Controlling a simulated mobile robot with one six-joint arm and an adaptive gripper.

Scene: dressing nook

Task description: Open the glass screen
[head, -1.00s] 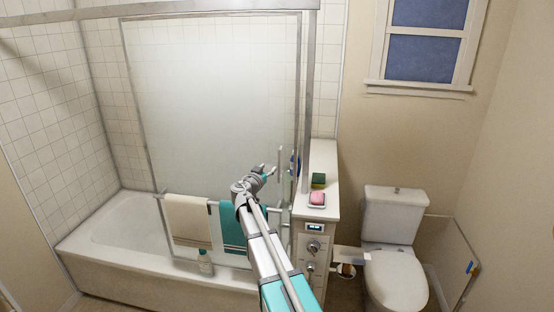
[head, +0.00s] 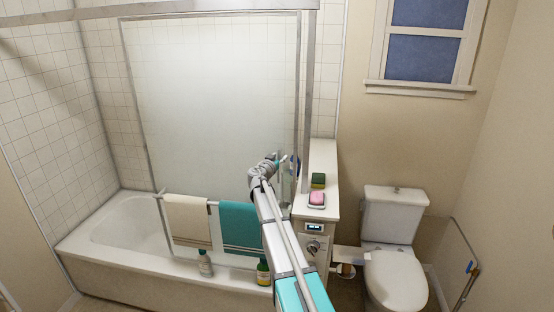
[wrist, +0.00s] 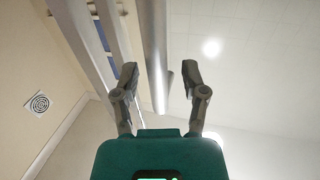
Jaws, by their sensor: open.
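The glass screen (head: 215,100) is a frosted panel in a grey metal frame, standing across the right part of the bathtub in the head view. My gripper (head: 284,160) is at the screen's right edge, in front of its frame. In the wrist view my gripper (wrist: 160,73) is open. A grey vertical bar (wrist: 156,50), which looks like the screen's handle, shows between the two fingers. Neither finger is clearly touching it. In the head view my gripper and wrist mostly hide this bar.
A rail on the screen holds a cream towel (head: 188,222) and a teal towel (head: 238,228). Bottles (head: 205,264) stand on the tub's edge (head: 120,262). A ledge (head: 323,160) right of my gripper bears a sponge (head: 318,180) and pink soap (head: 316,198). A toilet (head: 392,250) stands farther right.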

